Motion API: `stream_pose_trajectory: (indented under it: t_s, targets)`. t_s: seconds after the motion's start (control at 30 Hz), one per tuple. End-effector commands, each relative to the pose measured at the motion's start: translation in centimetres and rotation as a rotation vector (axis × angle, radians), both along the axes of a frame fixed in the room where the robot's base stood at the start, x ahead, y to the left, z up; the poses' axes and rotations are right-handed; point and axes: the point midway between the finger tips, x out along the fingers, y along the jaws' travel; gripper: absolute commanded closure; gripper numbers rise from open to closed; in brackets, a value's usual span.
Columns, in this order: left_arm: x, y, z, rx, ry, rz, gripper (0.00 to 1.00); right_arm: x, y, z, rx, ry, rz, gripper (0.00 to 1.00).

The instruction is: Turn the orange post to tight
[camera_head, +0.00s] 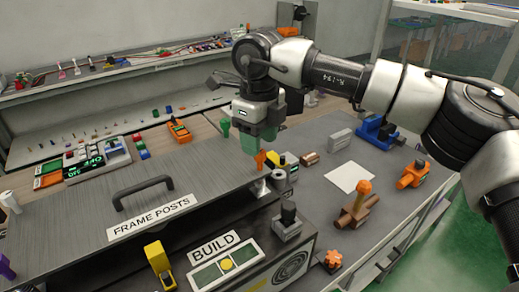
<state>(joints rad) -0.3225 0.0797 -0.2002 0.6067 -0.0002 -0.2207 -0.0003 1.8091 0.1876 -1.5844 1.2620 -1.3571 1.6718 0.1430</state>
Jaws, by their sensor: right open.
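A small orange post (260,161) stands at the right edge of the grey panel labelled "FRAME POSTS" (152,217). My right gripper (257,143) points down just above and slightly left of this post, close to it in the picture; I cannot tell whether they touch. Its jaws are open and hold nothing that I can see. A green post (225,126) stands behind, partly beside the gripper. No tight marking is readable. My left gripper is not in view.
A black handle (143,190) rises from the panel. A yellow-and-black fixture (281,172) stands close right of the orange post. A "BUILD" panel (222,252) is in front.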

Motion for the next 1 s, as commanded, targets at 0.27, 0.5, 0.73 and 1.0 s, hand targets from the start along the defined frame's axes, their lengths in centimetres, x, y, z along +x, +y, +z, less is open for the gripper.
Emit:
stream_pose_trajectory:
  t_s: [0.27,0.5,0.73,1.0]
  targets:
    - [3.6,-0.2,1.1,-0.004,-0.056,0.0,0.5,0.0,0.0,-3.5,0.001,0.001,0.0,0.5]
    - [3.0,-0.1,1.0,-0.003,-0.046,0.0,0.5,0.0,0.0,-4.1,0.001,0.0,0.0,0.5]
    - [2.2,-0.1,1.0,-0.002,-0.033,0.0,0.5,0.0,0.0,-4.0,0.001,0.0,0.0,0.67]
    - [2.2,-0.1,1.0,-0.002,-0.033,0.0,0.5,0.0,0.0,-4.0,0.001,0.0,-0.001,1.0]
